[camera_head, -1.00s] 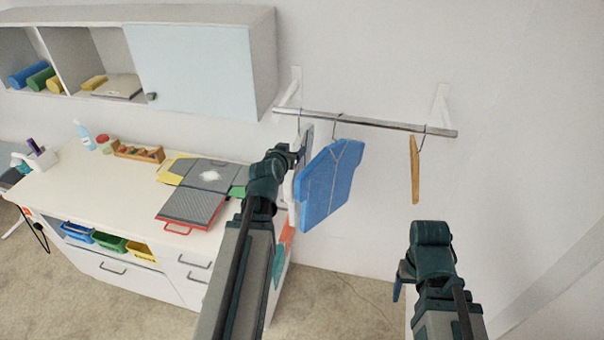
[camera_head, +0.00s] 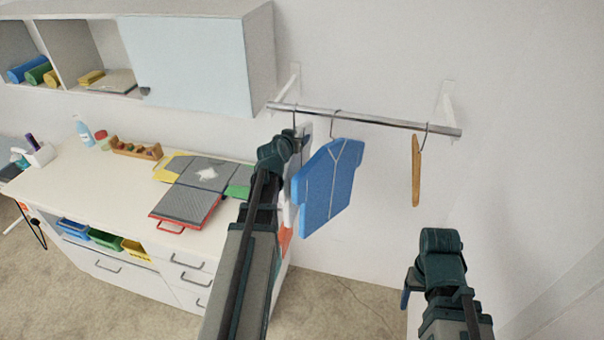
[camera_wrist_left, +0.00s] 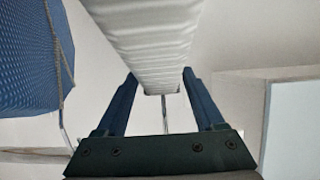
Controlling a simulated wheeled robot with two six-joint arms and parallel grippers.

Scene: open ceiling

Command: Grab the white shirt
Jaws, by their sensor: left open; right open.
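The white shirt (camera_head: 289,205) hangs from the rail, mostly hidden behind the blue shirt (camera_head: 330,190) and my left arm. In the left wrist view the white shirt (camera_wrist_left: 150,45) is a pale, ribbed strip seen edge-on, lying between the open fingers of my left gripper (camera_wrist_left: 163,85). I cannot tell whether either finger touches it. In the head view my left gripper (camera_head: 300,142) is high beside the shirt, just below the rail. My right gripper (camera_head: 407,290) is low at the right, mostly hidden by its own wrist, open and away from the shirts.
The metal rail (camera_head: 370,122) is fixed to the wall, with a wooden hanger (camera_head: 416,172) to the right. The blue shirt hangs close to my left gripper. A white counter (camera_head: 105,200) holds a folding board (camera_head: 190,195). A wall cabinet (camera_head: 185,65) is above.

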